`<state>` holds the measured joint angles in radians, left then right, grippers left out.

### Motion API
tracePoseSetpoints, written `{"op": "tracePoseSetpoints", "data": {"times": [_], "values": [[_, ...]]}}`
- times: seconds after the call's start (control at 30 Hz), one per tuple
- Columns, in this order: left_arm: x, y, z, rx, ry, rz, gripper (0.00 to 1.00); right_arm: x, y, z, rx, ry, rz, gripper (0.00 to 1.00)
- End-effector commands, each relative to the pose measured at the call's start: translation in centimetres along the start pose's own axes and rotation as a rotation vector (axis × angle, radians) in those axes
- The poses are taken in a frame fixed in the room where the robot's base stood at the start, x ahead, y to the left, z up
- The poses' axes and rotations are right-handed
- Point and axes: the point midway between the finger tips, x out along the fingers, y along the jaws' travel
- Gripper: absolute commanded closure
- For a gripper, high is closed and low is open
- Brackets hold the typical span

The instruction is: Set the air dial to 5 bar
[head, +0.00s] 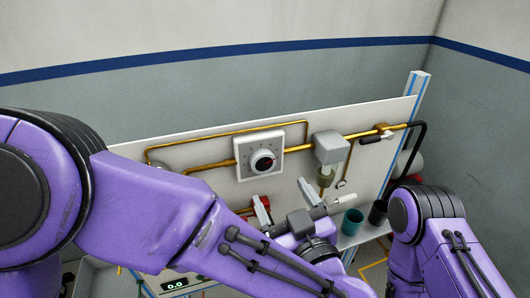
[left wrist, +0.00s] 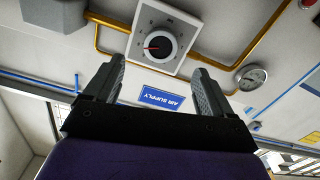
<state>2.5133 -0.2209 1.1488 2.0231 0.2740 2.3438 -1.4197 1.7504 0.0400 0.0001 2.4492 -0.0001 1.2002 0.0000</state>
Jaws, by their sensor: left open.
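The air dial (head: 263,161) is a dark round knob with a red pointer on a pale square plate, fixed to the upright panel. In the left wrist view the dial (left wrist: 157,47) appears upside down, its red pointer towards the picture's left; the scale marks are too small to read. My left gripper (head: 285,200) is open and empty, below the dial in the head view. In the left wrist view its two fingers (left wrist: 158,72) spread to either side below the dial, apart from it. My right arm shows at the lower right; its gripper is not visible.
Brass pipes (head: 210,165) run along the white panel (head: 215,182). A grey regulator unit (head: 328,147) is right of the dial. A round gauge (left wrist: 250,77) and a blue AIR SUPPLY label (left wrist: 162,98) show near my fingers. A teal cup (head: 352,221) stands at the lower right.

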Motion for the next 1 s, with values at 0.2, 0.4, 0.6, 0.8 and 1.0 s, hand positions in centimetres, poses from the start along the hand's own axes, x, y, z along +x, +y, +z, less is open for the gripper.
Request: {"op": "tracePoseSetpoints", "data": {"times": [0.2,0.4,0.6,0.8,1.0], "values": [[3.9,0.0,-0.4,-0.002,-0.003,-0.004,0.16,-1.7,0.2,-0.6,-0.001,-0.002,0.001,0.38],[8.2,0.0,-0.3,-0.001,-0.003,-0.003,0.16,-3.0,0.3,-1.2,-0.001,-0.001,0.001,0.38],[10.2,0.0,-0.1,-0.001,-0.001,0.0,0.16,-3.5,0.3,-1.4,0.0,-0.001,0.001,0.38],[10.3,0.0,0.0,0.0,0.0,0.001,0.16,-3.4,0.3,-1.4,0.0,-0.001,0.001,0.38],[10.3,0.0,0.0,0.0,0.001,0.001,0.65,-3.4,0.3,-1.4,0.0,-0.001,0.001,0.38]]}}
